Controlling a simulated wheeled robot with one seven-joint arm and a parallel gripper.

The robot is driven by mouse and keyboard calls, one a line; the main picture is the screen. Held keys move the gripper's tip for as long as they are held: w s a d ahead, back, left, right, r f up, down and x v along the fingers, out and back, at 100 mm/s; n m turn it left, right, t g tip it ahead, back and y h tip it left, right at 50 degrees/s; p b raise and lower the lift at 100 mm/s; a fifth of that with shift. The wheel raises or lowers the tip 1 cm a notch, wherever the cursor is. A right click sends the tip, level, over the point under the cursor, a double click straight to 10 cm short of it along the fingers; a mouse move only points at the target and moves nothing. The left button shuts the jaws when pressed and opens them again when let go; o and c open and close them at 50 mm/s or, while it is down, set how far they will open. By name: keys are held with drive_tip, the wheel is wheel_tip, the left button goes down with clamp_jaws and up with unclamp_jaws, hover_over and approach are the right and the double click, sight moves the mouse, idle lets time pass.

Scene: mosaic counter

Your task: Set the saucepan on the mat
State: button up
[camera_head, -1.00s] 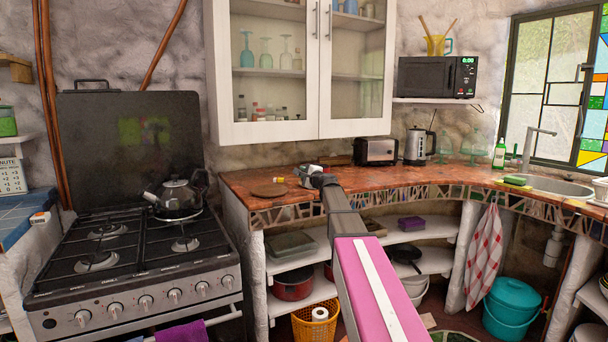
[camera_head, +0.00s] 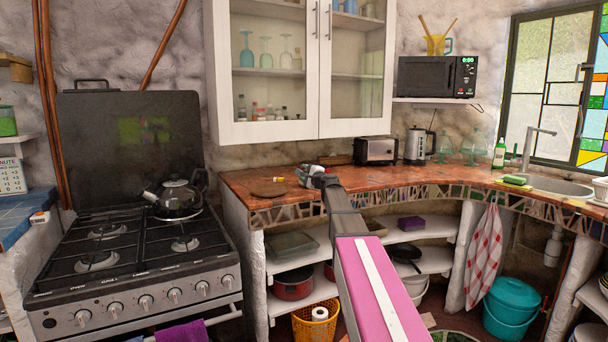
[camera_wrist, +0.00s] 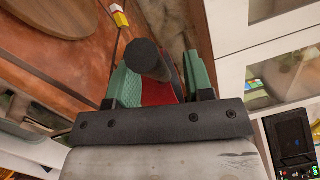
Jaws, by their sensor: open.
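The brown round mat (camera_head: 268,188) lies flat on the counter, left of my gripper (camera_head: 308,174). It also shows at the upper left of the wrist view (camera_wrist: 55,14). In the wrist view, my gripper (camera_wrist: 160,78) is open, its green-padded fingers on either side of a dark handle (camera_wrist: 147,58). A red surface (camera_wrist: 160,93), seemingly the saucepan, shows behind the handle between the fingers. Most of it is hidden by the gripper. In the head view my gripper hides it, so its outline and base cannot be told.
A small yellow, white and red item (camera_head: 279,180) lies between mat and gripper. The toaster (camera_head: 376,151) and kettle (camera_head: 417,146) stand behind to the right. The white wall cabinet (camera_head: 270,131) hangs above. Another red pot (camera_head: 292,285) sits on the shelf below.

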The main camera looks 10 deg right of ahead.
drive_tip(key=r+v, duration=0.1)
drive_tip(key=v, duration=1)
drive_tip(key=s+a+f+n+g, duration=0.3)
drive_tip(key=s+a+f, duration=0.15)
drive_tip(key=f, duration=0.45)
drive_tip(key=s+a+f+n+g, duration=0.3)
drive_tip(key=s+f+n+g, duration=0.15)
drive_tip(key=f, duration=0.55)
drive_tip(key=s+a+f+n+g, duration=0.25)
drive_tip(key=s+f, duration=0.35)
drive_tip(key=f, duration=0.3)
drive_tip(key=s+d+f+n+g+h, duration=0.2)
drive_tip(key=s+f+n+g+h, duration=0.4)
drive_tip(key=s+f, duration=0.9)
drive_tip(key=s+g+h, duration=0.1)
drive_tip(key=s, duration=0.3)
drive_tip(key=shift+s+d+f, duration=0.15)
drive_tip(key=shift+f, duration=0.1)
